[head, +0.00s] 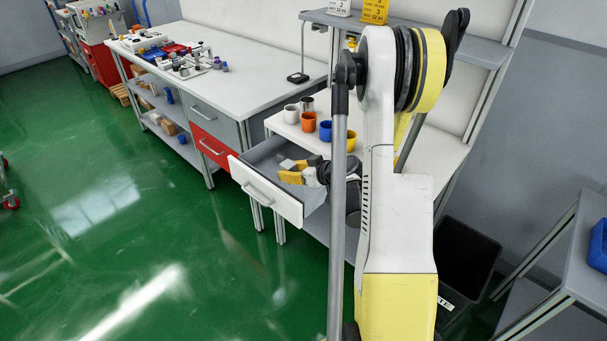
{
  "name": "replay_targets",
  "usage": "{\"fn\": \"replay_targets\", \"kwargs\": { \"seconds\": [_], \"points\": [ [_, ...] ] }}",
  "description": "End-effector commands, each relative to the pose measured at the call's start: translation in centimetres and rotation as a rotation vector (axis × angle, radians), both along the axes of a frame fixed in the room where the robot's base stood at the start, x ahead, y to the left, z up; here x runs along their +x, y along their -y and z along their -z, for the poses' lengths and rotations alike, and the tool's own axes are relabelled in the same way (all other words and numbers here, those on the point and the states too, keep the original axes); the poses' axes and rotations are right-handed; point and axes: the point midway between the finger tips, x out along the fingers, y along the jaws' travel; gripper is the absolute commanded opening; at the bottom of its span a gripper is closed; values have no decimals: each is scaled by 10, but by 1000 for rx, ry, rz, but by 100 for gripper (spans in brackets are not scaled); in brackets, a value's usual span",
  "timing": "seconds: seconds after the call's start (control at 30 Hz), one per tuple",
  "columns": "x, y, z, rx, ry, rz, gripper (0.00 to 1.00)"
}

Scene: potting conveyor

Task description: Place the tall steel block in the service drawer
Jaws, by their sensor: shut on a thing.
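The service drawer (266,197) is pulled open, with its white front and handle facing the floor. My gripper (287,171) has yellow fingers and is inside or just over the open drawer. It is shut on a small grey block, the tall steel block (287,163), which shows at the fingertips. The block is small in view, and my fingers cover part of it. I cannot tell whether it touches the drawer floor.
Several cups, including an orange one (309,121) and a blue one (326,131), stand on the shelf (284,126) behind the drawer. A red drawer (208,146) is shut under the white workbench (250,88). A black bin (466,262) stands at right. Green floor (120,230) lies clear at left.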

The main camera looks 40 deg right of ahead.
Motion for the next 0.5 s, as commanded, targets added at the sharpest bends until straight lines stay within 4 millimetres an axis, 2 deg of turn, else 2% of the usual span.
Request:
{"fn": "replay_targets", "kwargs": {
  "seconds": [0.03,0.17,0.5],
  "points": [
    [-3,9,5,2,3,8,0],
    [2,25,13,0,5,10,0],
    [56,82,65,0,5,10,0]
  ]
}}
